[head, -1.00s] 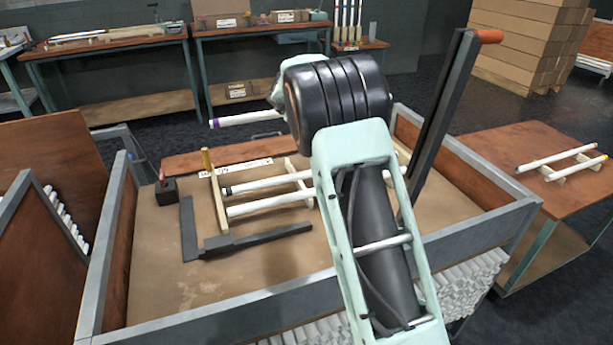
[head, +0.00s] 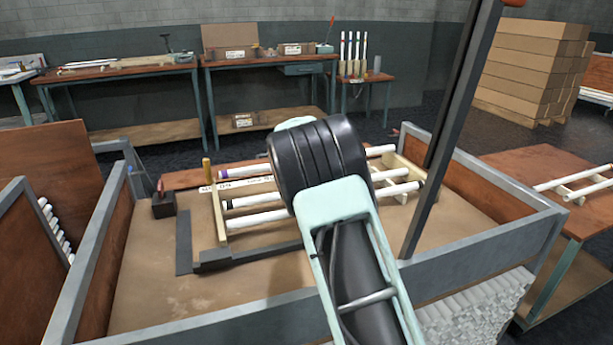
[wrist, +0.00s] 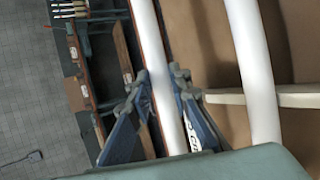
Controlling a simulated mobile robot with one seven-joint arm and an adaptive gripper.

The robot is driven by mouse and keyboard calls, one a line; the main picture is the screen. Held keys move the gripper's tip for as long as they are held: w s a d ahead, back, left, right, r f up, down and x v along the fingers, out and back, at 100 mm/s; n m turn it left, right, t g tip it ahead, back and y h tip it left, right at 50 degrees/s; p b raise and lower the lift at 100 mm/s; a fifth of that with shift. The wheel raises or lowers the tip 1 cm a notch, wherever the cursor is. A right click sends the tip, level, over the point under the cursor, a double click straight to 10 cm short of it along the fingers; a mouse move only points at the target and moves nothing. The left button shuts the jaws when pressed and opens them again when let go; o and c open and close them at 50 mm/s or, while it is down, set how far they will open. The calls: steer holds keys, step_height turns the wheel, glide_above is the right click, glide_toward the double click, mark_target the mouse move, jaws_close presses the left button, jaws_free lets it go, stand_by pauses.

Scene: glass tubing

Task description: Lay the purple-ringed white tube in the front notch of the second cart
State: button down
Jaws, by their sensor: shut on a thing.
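The purple-ringed white tube (head: 243,171) lies across the back of the wooden rack in the near cart (head: 140,290), behind two other white tubes. My gripper (wrist: 160,90) is shut around this tube (wrist: 153,60) in the wrist view. In the head view my black wrist hides the gripper and the tube's middle. The tube's ringed left end is near the rack's left notched board (head: 219,212) and short post (head: 207,168). I cannot tell whether it touches the notches. The black-ringed tube (head: 260,200) and a plain white tube (head: 262,219) lie parallel in front.
A dark upright post (head: 450,130) stands at the cart's right side. A dark angled bar (head: 240,255) and a small dark block (head: 163,205) lie on the cart bed. A table (head: 580,205) with tubes is at the right. The cart's front left bed is clear.

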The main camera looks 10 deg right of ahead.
step_height(320, 180, down, 4)
steer(key=shift+r+b, duration=0.2)
steer(key=shift+b, duration=0.55)
steer(key=shift+r, duration=0.1)
steer(key=c, duration=1.8)
jaws_free()
steer(key=shift+o, duration=0.2)
steer(key=b+v, duration=0.1)
steer(key=v, duration=1.1)
steer(key=shift+a, duration=0.1)
